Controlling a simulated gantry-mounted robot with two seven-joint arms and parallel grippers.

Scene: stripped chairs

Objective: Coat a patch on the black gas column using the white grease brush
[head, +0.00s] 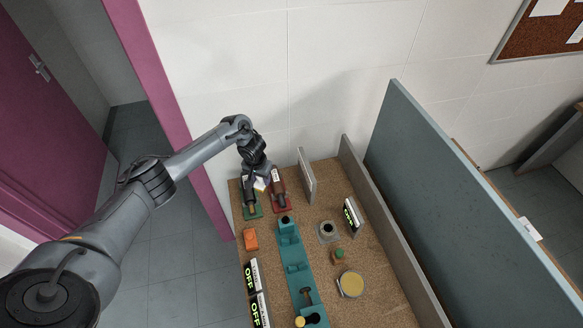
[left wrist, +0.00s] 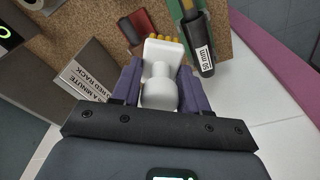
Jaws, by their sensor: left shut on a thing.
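My left gripper (head: 259,181) is shut on the white grease brush (left wrist: 160,85), at the far end of the bench. In the left wrist view the brush lies between the purple fingers (left wrist: 157,88), its yellow bristles pointing away from the wrist. A black gas column (head: 249,188) with a "50 mm" label lies in the green rack (head: 253,213); it also shows in the left wrist view (left wrist: 200,50), beside the bristles and apart from them. A second dark column (head: 278,188) lies in the red rack (head: 285,207). I cannot see any grease on either column. My right gripper is out of view.
A grey upright sign (head: 307,177) stands right of the red rack. An orange block (head: 251,239), a teal holder (head: 290,255), a grey cup (head: 327,231) and a yellow-topped tin (head: 351,284) are nearer. A grey-blue partition (head: 440,170) rises on the right.

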